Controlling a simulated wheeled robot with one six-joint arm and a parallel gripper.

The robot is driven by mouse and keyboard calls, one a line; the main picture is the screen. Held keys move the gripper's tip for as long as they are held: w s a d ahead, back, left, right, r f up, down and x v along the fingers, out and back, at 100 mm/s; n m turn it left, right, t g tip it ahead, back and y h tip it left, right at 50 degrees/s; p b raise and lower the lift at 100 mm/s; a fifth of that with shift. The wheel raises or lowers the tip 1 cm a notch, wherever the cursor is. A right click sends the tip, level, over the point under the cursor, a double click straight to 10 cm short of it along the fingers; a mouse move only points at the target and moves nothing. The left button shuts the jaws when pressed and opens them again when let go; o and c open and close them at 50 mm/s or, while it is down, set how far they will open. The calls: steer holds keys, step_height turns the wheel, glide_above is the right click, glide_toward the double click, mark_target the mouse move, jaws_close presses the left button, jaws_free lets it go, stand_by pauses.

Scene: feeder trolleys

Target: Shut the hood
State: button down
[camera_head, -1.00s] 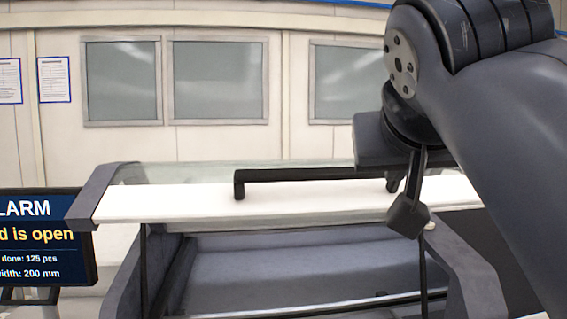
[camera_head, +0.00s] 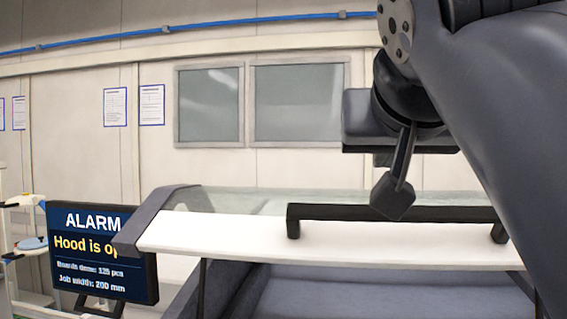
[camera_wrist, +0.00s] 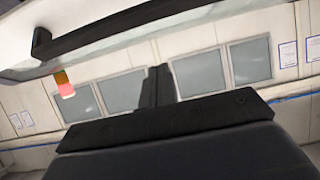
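The hood (camera_head: 340,240) is raised, with a white front strip, a clear pane and grey side arms. Its black bar handle (camera_head: 455,213) runs along the strip. In the wrist view the handle (camera_wrist: 130,24) crosses the upper left, apart from my fingers. My gripper (camera_head: 393,200) points downward, its tip overlapping the middle of the handle in the head view. In the wrist view my gripper's fingers (camera_wrist: 156,86) are together with nothing between them. Whether they touch the handle is hidden.
An alarm screen (camera_head: 103,252) at the left reads that the hood is open. The grey machine interior (camera_head: 330,295) shows below the hood. A wall with windows (camera_head: 295,103) stands behind. A small orange-red light (camera_wrist: 64,84) shows in the wrist view. A cluttered rack (camera_head: 25,245) stands far left.

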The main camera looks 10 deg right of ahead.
steer(key=p+x, duration=0.1)
steer(key=x, duration=0.8)
steer(key=shift+f, duration=0.15)
steer(key=shift+s+a+f, duration=0.2)
steer(key=shift+s+f, duration=0.05)
steer(key=shift+s, duration=0.35)
steer(key=shift+s+a+f, duration=0.2)
steer(key=shift+s, duration=0.4)
steer(key=shift+s+a+f, duration=0.15)
steer(key=shift+s+f, duration=0.2)
steer(key=shift+s, duration=0.15)
steer(key=shift+f, duration=0.1)
